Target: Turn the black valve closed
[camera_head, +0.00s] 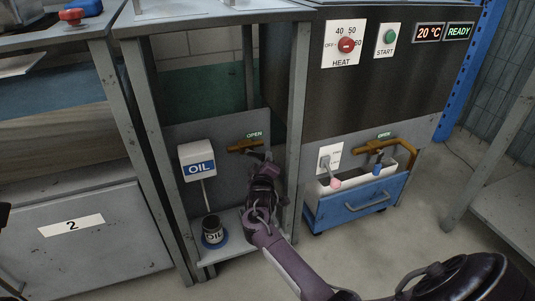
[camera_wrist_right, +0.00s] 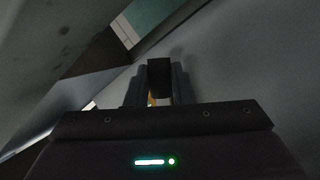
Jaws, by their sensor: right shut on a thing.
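My right gripper (camera_head: 264,166) reaches into the left bay, in front of the brass pipe (camera_head: 241,147) under a green OPEN label (camera_head: 255,134). In the right wrist view its two fingers are shut on a dark block, the black valve's handle (camera_wrist_right: 160,76). In the head view the gripper hides most of the black valve, so its exact angle is hard to tell. My left gripper does not show.
A white OIL box (camera_head: 197,158) hangs left of the gripper, above an OIL can (camera_head: 212,228) on the low shelf. Grey frame posts (camera_head: 299,110) flank the bay. A second brass pipe with a blue valve (camera_head: 378,168) is above a blue drawer (camera_head: 358,202) to the right.

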